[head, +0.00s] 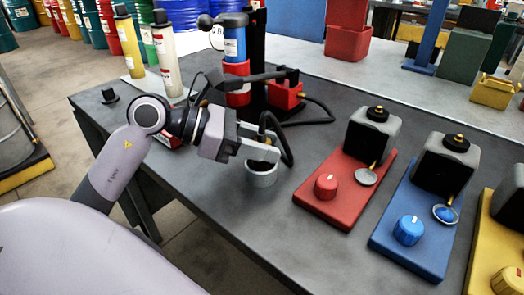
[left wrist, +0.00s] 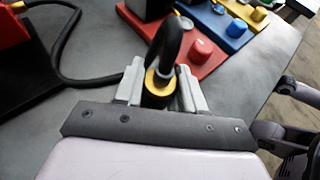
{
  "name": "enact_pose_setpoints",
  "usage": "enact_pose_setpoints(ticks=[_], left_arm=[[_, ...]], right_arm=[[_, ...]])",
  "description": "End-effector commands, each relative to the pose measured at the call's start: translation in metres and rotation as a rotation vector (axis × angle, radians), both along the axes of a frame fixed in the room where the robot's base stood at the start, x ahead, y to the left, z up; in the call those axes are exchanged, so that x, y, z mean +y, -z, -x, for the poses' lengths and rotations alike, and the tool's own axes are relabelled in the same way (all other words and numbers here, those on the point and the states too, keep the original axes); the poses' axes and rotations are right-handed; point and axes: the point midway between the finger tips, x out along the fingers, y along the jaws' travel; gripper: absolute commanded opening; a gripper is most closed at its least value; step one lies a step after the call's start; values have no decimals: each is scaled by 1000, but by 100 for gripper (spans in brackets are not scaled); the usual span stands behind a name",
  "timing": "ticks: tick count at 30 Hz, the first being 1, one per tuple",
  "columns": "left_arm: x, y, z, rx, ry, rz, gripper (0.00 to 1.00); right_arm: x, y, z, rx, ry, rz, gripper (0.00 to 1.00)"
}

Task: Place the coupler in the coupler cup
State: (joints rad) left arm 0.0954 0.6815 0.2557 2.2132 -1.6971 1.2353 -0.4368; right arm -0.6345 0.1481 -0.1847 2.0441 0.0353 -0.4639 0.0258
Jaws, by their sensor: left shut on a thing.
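My left gripper (head: 262,154) is shut on the coupler, over the coupler cup (head: 262,178). The coupler (head: 263,139) is a dark piece with a brass ring, at the end of a black hose. In the left wrist view the coupler (left wrist: 158,82) stands between the two pale fingers of the gripper (left wrist: 160,92), with the hose curving up from it. The cup is a small grey cylinder on the dark table. The coupler's lower end is hidden by the finger and the cup rim, so I cannot tell how deep it sits.
The black hose (head: 312,121) runs back to a red block (head: 285,95) beside a post. Red (head: 338,208) and blue (head: 402,250) trays with knobs and dark containers stand to the right. Tall cream (head: 166,60) and yellow bottles stand at the back left.

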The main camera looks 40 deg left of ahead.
Motion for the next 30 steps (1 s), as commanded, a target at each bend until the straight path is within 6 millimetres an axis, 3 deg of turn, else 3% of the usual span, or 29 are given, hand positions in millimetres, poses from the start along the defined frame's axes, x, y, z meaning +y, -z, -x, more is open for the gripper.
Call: enact_pose_setpoints(ticks=[3, 15, 16, 18, 30], left_arm=[[0, 12, 0, -1, 0, 3, 4], [0, 17, 0, -3, 0, 0, 4], [0, 16, 0, -2, 0, -1, 49], [0, 16, 0, -1, 0, 0, 64], [1, 11, 1, -2, -1, 0, 64]], right_arm=[[0, 2, 0, -1, -1, 1, 65], [-1, 7, 0, -2, -3, 4, 65], [-1, 6, 0, -1, -4, 5, 65], [-1, 5, 0, 0, -4, 6, 65], [-2, 1, 0, -1, -4, 7, 65]])
